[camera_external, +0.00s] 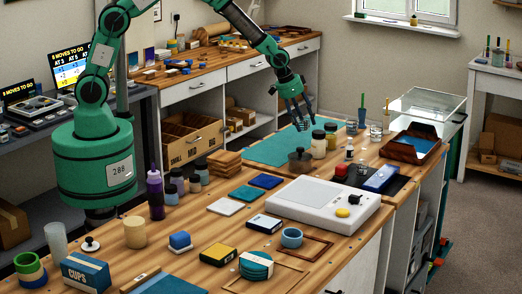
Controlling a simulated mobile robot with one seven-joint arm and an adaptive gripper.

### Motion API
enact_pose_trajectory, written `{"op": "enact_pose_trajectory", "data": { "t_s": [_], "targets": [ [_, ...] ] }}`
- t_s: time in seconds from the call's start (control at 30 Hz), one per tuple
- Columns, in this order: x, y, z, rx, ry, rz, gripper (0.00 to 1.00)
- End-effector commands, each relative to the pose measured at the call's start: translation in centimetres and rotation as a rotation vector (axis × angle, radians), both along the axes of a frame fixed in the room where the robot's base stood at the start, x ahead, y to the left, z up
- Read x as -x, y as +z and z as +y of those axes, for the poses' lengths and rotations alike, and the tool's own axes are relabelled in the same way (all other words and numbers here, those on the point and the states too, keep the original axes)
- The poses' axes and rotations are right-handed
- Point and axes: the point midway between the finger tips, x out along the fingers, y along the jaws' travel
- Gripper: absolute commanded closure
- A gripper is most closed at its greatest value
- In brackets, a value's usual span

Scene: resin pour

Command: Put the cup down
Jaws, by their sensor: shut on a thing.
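My gripper (299,122) is over the teal mat (265,148) at the far part of the wooden bench, with its fingers pointing down. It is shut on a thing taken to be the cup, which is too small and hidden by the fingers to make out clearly. Whether it touches the mat I cannot tell. A dark lidded pot (300,160) stands just in front of and below the gripper. Other cup-like things stand apart from it: a translucent cup (55,243) at the near left and a clear cup (376,133) at the right.
Two jars (318,145) stand right of the pot. A white device (322,204) takes up the bench's middle right, and a brown tray (412,145) lies beyond it. Bottles (155,193) stand near my base. The left part of the teal mat is clear.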

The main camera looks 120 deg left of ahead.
Motion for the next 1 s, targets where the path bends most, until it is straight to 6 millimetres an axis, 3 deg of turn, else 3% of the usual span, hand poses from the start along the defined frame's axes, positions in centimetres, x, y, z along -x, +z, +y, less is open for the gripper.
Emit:
{"op": "enact_pose_trajectory", "data": {
  "t_s": [0.47, 0.67, 1.0],
  "targets": [
    [0.0, 0.9, 0.0, -0.001, 0.0, -0.001, 0.7],
    [-0.1, 4.0, 0.1, -0.003, 0.0, -0.003, 0.7],
    [0.0, 10.9, 0.0, -0.001, 0.0, -0.001, 0.7]
  ]
}}
